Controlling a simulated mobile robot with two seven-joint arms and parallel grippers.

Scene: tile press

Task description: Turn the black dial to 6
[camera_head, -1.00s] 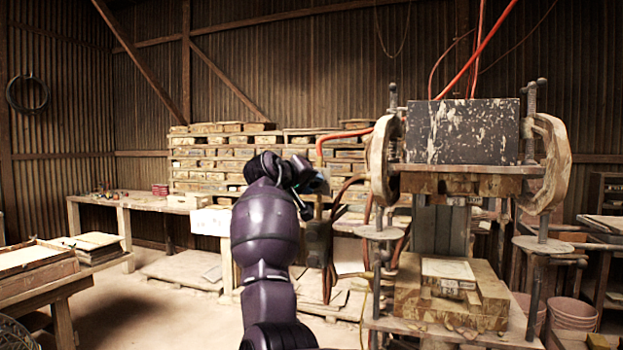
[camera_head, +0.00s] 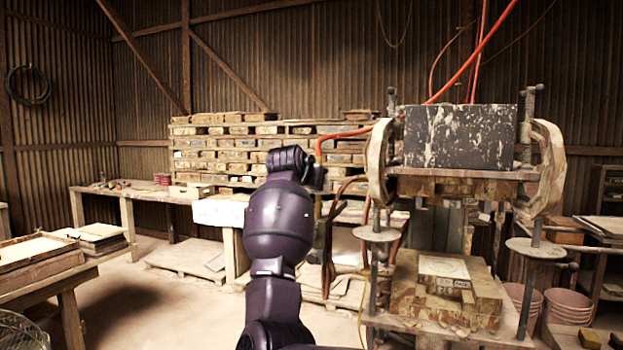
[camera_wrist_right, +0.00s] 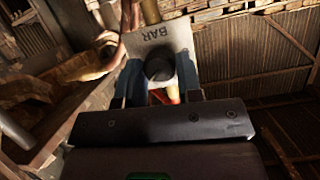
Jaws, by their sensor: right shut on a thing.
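The black dial (camera_wrist_right: 159,68) shows in the right wrist view on a pale plate (camera_wrist_right: 160,41) marked "BAR". The numbers around it are too small or hidden, so its setting cannot be read. My right gripper (camera_wrist_right: 160,74) has one finger on each side of the dial and is shut on it. In the head view my purple arm rises in front of the press (camera_head: 459,186), to its left, and hides its own gripper and the dial. My left gripper is in neither view.
The press has a dark, paint-flecked block on top and wooden blocks (camera_head: 440,290) below. Red hoses (camera_head: 470,60) run down to it. A workbench (camera_head: 140,192) stands at the back left, a table (camera_head: 60,275) at the front left. Open floor lies between them.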

